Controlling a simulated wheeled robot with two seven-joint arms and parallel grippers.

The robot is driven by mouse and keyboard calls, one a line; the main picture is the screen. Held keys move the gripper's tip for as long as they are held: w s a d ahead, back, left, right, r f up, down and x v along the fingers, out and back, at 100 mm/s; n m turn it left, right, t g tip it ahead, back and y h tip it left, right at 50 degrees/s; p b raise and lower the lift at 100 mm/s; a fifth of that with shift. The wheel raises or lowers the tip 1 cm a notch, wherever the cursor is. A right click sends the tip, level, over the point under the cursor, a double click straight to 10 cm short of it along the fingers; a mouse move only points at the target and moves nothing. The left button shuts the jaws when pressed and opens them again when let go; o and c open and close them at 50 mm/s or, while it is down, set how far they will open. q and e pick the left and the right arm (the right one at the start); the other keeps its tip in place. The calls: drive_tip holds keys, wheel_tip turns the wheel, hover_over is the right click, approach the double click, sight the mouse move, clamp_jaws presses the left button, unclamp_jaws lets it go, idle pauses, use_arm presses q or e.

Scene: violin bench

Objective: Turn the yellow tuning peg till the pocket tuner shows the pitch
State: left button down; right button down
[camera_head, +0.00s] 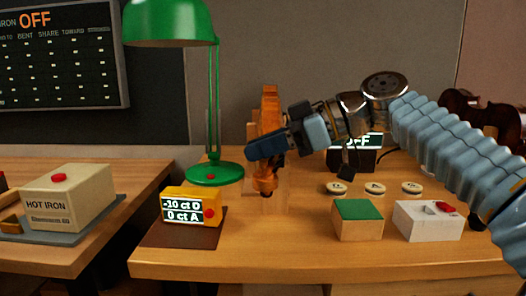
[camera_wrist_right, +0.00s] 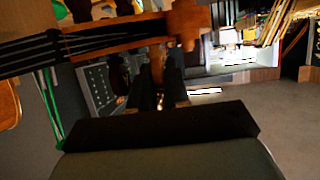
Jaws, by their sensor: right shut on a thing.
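The pocket tuner (camera_head: 190,207) is a yellow box on a dark mat at the bench's front left. Its screen reads "-10 ct D" and "0 ct A". The orange-brown violin head (camera_head: 269,112) stands upright behind my right gripper (camera_head: 252,152). In the wrist view the violin's head and strung neck (camera_wrist_right: 95,38) cross the top. There my right gripper (camera_wrist_right: 160,92) is shut on a peg (camera_wrist_right: 157,63) below the head. The peg looks orange-brown in shadow, and the fingers hide its end. My left gripper is not in view.
A green lamp (camera_head: 214,172) stands left of the violin. A green-topped box (camera_head: 358,220), a white box with a red switch (camera_head: 428,220) and several round discs (camera_head: 374,188) lie to the right. A hot iron box (camera_head: 68,197) sits on the left table. The bench's front edge is clear.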

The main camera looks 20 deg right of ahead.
drive_tip(key=shift+s+f+m+t+h+b, duration=0.1)
drive_tip(key=shift+m+t+h+b, duration=0.4)
drive_tip(key=shift+m+t+b, duration=0.5)
drive_tip(key=shift+m+t+h, duration=0.6)
drive_tip(key=shift+m+t, duration=0.3)
drive_tip(key=shift+t, duration=0.1)
drive_tip(key=shift+m+t+h+p, duration=0.35)
drive_tip(key=shift+m+t+h, duration=0.85)
drive_tip(key=shift+m+h, duration=0.15)
drive_tip(key=shift+m, duration=0.25)
drive_tip(key=c, duration=1.5)
unclamp_jaws()
drive_tip(key=shift+o, duration=0.2)
drive_tip(key=shift+d, duration=0.1)
drive_tip(key=v, duration=1.3)
drive_tip(key=shift+s+r, duration=0.25)
drive_tip(key=shift+r, duration=0.05)
